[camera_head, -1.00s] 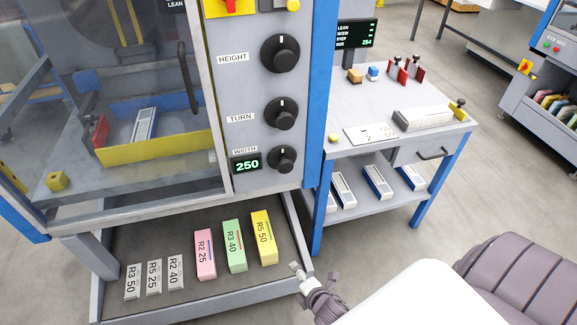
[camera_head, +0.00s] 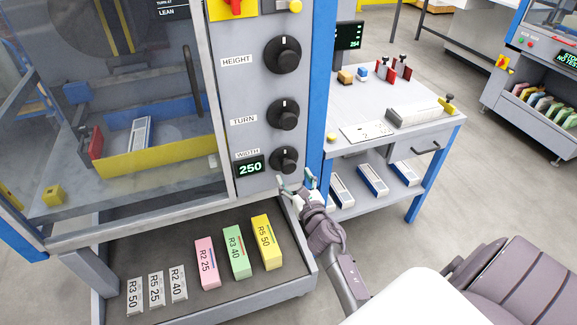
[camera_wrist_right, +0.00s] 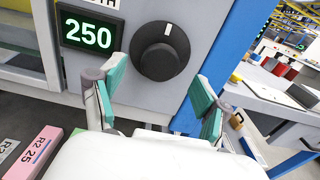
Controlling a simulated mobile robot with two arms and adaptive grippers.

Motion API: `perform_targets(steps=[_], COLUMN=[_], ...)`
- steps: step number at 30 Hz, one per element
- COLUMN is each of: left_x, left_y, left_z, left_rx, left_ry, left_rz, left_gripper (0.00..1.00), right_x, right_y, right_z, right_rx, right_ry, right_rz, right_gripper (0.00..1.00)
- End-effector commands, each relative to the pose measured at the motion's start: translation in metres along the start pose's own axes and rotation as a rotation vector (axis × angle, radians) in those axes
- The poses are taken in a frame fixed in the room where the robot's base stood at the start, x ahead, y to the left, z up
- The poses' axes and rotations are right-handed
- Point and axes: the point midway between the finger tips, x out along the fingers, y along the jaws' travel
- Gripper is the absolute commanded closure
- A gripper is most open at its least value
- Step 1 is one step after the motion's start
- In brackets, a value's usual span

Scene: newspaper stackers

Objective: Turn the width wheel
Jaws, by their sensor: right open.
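The width wheel (camera_head: 284,160) is a black round knob with a white mark, on the grey panel of the machine under the label WIDTH. Its mark points up, a little to the right, in the right wrist view (camera_wrist_right: 160,51). The green display (camera_head: 250,167) beside it reads 250. My right gripper (camera_head: 296,181) is just below the wheel, with its fingers toward the panel. In the right wrist view its two teal-padded fingers (camera_wrist_right: 160,94) are spread apart, with the wheel ahead between and above them. They do not appear to grip it. My left gripper is not in view.
The height wheel (camera_head: 283,55) and turn wheel (camera_head: 283,114) are above on the same panel. A blue post (camera_head: 319,95) stands close to the right. Below is a tray (camera_head: 215,304) with coloured and grey blocks. A side table (camera_head: 378,88) stands at the right.

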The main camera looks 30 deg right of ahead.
Motion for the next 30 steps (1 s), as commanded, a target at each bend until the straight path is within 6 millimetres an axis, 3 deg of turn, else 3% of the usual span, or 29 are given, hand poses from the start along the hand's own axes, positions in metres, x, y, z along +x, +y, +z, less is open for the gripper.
perform_targets(steps=[3, 9, 20, 30], left_x=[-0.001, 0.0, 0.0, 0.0], left_y=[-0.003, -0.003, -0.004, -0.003], left_z=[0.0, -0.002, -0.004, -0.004], left_rx=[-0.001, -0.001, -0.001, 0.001], left_ry=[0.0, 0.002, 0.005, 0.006], left_rz=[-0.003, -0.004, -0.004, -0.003], left_gripper=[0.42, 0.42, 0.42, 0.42], right_x=[0.023, 0.044, 0.048, 0.048], right_y=[0.0, 0.0, 0.0, 0.0], right_z=[0.001, -0.001, -0.001, -0.001], right_rx=[0.001, 0.001, 0.001, 0.001], right_ry=[-0.002, 0.0, 0.001, 0.001], right_rz=[0.0, -0.001, 0.0, 0.0], right_gripper=[0.25, 0.25, 0.25, 0.8])
